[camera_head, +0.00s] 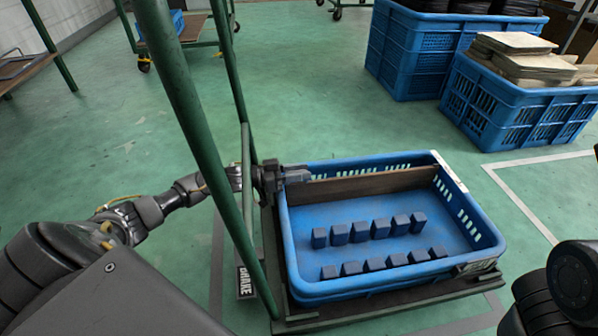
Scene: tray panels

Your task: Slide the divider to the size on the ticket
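A blue tray (287,232) stands on a low cart at the centre of the head view. The divider (375,185), a brown board, stands upright across the tray near its far wall. My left gripper (299,175) is over the tray's far left rim, by the left end of the divider. Whether its fingers touch or grip the board cannot be told. No writing on either can be read.
Two rows of dark blue blocks (380,228) stand on the tray floor, nearer than the divider. Green cart posts (247,180) rise left of the tray, close to my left arm. Blue crates (520,108) stand at the back right. Green floor lies open behind the tray.

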